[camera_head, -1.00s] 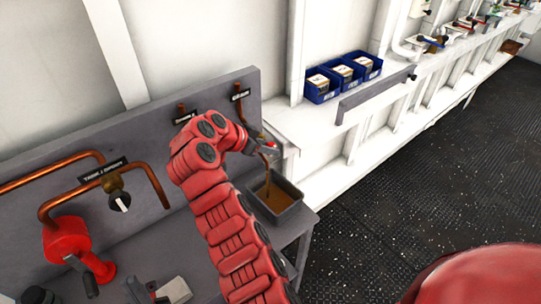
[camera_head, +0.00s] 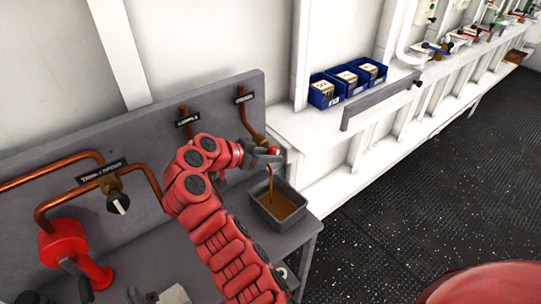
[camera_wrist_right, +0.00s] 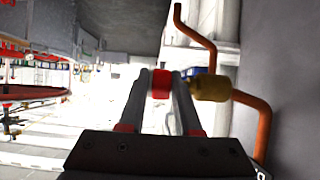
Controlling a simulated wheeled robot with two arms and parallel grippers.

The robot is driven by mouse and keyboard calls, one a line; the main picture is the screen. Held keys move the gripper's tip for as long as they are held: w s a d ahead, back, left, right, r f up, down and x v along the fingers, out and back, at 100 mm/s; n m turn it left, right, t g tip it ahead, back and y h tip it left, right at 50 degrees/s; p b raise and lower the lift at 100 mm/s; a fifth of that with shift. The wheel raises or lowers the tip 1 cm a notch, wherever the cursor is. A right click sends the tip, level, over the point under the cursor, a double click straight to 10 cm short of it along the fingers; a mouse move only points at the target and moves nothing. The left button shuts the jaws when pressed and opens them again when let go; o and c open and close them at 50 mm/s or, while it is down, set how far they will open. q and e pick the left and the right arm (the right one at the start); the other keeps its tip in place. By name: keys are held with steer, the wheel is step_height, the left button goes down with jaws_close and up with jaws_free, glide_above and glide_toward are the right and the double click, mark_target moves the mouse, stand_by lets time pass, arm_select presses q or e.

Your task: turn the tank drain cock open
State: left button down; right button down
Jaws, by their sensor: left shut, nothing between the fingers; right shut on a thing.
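The drain cock has a brass body (camera_head: 259,140) on a copper pipe at the right end of the grey panel, under a small label. My right gripper (camera_head: 273,155) is shut on its red handle (camera_wrist_right: 161,85); the brass body also shows in the right wrist view (camera_wrist_right: 211,88). A brown stream (camera_head: 271,184) runs from below the cock into a grey tray (camera_head: 297,217) holding brown liquid. My arm and gripper hide part of the cock.
A sample label (camera_head: 187,119) marks a middle pipe. Blue bins (camera_head: 325,92) sit on the white ledge. The dark floor (camera_head: 420,190) at right is clear.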

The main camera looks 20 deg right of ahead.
steer(key=shift+a+f, duration=0.2)
steer(key=c, duration=0.9)
jaws_free()
steer(key=shift+c, duration=0.2)
steer(key=o, duration=0.3)
steer(key=shift+a+r, duration=0.1)
steer(key=shift+r, duration=0.05)
steer(key=shift+o, duration=0.2)
steer(key=b+v, duration=0.3)
steer(key=v, duration=0.9)
steer(key=shift+o, duration=0.3)
